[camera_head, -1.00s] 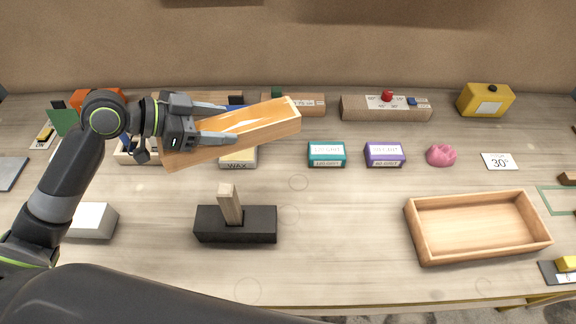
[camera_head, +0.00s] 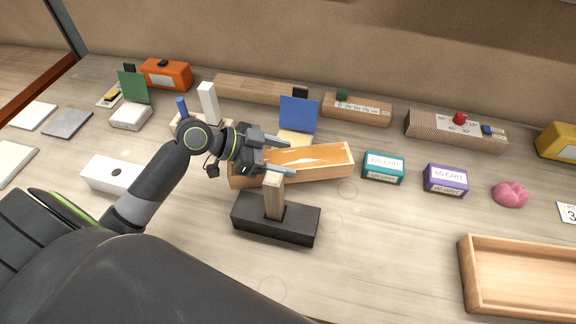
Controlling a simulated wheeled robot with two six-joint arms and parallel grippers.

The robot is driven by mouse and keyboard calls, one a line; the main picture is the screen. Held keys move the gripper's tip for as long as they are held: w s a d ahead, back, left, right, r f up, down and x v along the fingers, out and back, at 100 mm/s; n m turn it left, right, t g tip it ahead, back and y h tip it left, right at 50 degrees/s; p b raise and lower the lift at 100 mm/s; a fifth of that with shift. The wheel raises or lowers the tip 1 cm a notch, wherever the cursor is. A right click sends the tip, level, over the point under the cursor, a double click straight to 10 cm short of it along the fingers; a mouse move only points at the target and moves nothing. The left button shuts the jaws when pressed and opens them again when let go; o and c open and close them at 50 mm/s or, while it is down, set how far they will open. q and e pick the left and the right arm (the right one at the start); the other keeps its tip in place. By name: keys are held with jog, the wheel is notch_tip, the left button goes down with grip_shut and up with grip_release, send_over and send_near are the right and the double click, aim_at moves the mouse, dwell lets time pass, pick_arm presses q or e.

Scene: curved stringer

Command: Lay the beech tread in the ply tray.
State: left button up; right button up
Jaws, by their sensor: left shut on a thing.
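My left gripper (camera_head: 280,156) is shut on the beech tread (camera_head: 322,172), a long orange-brown wooden piece with a paler, streaked upper face. The tread lies roughly level across the view, behind the black block and its post. Whether its underside touches the table cannot be told. The ply tray (camera_head: 466,277) stands at the lower right, empty in the part that shows, and is cut off by the frame edge. The tread is to the left of the tray and apart from it. My right gripper is not in view.
A black block (camera_head: 290,228) with an upright wooden post (camera_head: 274,198) stands just in front of the tread. Teal (camera_head: 384,167) and purple (camera_head: 446,180) grit blocks and a pink lump (camera_head: 510,194) line the right. Bare table lies between the black block and tray.

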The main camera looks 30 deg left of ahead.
pick_arm(q)
jog(key=shift+f, duration=2)
jog(key=shift+f, duration=0.2)
jog(key=o, duration=1.4)
jog(key=shift+r, duration=0.1)
